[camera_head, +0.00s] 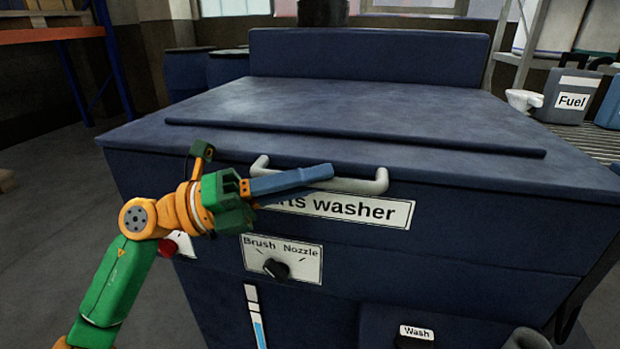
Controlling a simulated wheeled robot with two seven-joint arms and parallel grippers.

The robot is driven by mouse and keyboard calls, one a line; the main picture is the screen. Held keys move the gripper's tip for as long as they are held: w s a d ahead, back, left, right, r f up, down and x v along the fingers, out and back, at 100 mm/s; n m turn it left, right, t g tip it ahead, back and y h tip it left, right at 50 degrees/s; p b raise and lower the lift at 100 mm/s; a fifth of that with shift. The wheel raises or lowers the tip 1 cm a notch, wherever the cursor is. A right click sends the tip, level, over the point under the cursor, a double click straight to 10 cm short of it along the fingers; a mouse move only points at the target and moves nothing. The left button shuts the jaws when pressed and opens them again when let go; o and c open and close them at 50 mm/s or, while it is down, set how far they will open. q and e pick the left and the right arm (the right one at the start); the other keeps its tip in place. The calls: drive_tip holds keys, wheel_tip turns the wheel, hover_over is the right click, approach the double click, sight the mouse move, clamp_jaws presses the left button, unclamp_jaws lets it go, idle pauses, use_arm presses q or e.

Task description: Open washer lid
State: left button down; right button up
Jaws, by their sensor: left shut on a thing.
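The parts washer is a dark blue cabinet with a wide blue lid (350,110) on top. The lid lies closed, with a raised ridge across it near the front. A light grey bar handle (365,184) is fixed at the lid's front edge. My left gripper (318,174) comes in from the left and is shut on the handle. Its blue-grey fingers lie across the handle's middle and hide part of it, along with the start of the "Parts washer" label (360,208). My right gripper is not in view.
Below the handle are a Brush/Nozzle knob (276,268), a red button (168,247) and a Wash panel (416,332). Blue drums (187,75) stand behind at left.

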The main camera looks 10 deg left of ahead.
use_arm(q)
drive_tip(key=shift+r, duration=0.1)
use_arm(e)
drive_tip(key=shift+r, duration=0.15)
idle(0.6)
